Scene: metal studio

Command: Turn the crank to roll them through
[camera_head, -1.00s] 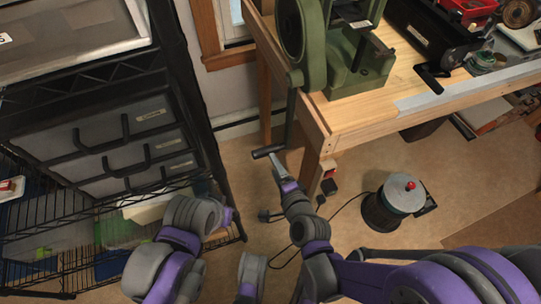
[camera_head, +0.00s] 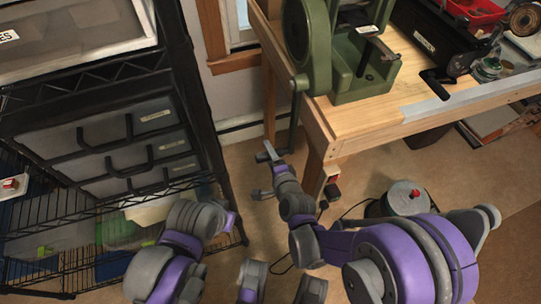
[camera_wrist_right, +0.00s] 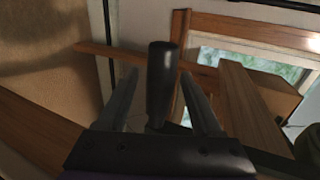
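The green machine (camera_head: 362,75) stands on the wooden bench, with a big round green wheel (camera_head: 303,35) on its left side. A dark crank arm (camera_head: 293,125) hangs from the wheel past the bench's left edge. My right gripper (camera_head: 263,172) is below the wheel at the crank's lower end, with its fingers spread. In the right wrist view, the black crank handle (camera_wrist_right: 162,80) stands between the two fingers, with a gap on each side. In the head view I cannot clearly tell the handle from the gripper. My left gripper is out of view; part of my left arm shows lower left.
The wooden bench (camera_head: 345,135) carries a black box (camera_head: 430,40) and a red tray (camera_head: 470,12) at right. A black wire rack with drawers (camera_head: 120,150) fills the left. A cable reel (camera_head: 405,197) stands on the floor, partly behind my right arm. Floor between rack and bench is narrow.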

